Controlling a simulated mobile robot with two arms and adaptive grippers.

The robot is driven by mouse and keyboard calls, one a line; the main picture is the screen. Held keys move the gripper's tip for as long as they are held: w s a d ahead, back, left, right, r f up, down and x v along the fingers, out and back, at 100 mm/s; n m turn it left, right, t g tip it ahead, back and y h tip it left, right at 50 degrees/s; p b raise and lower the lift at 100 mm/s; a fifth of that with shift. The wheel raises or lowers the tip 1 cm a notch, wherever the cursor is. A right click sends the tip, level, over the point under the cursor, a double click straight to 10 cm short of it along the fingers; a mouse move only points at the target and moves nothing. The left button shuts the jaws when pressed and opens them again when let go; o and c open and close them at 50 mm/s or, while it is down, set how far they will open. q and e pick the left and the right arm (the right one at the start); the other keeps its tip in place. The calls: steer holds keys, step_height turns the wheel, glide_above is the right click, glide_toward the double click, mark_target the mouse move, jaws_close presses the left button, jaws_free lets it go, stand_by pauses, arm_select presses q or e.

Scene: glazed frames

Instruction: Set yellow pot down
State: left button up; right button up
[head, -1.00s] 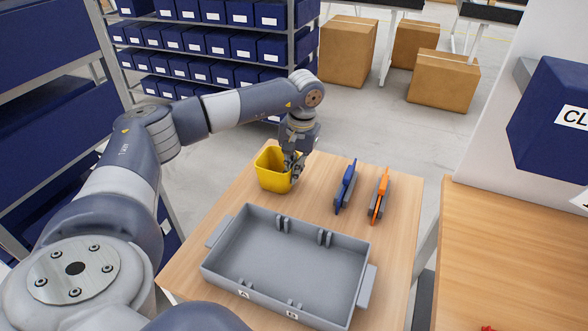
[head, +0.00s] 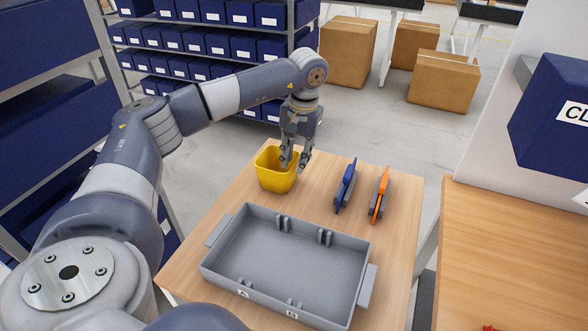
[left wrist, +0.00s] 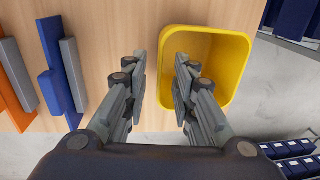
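The yellow pot (head: 274,181) stands upright on the wooden table, near its far left corner. It looks empty in the left wrist view (left wrist: 222,72). My left gripper (head: 295,165) is over the pot's right rim, pointing down. In the left wrist view the fingers of my left gripper (left wrist: 163,75) are spread, one on either side of the pot's wall, with a visible gap to it. The right gripper is not in view.
A grey tray (head: 232,263) marked A and B lies in front of the pot. A blue clamp-like tool (head: 345,186) and an orange one (head: 379,196) stand to the right. Bare table (head: 318,190) lies between pot and tools. Shelves with blue bins stand behind.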

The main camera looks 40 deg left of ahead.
arm_select(q)
step_height(320, 180, up, 8)
steer(key=shift+w+d+b, duration=0.15)
steer(key=shift+d+b, duration=0.15)
steer(key=shift+d, duration=0.15)
steer(key=shift+f, duration=0.1)
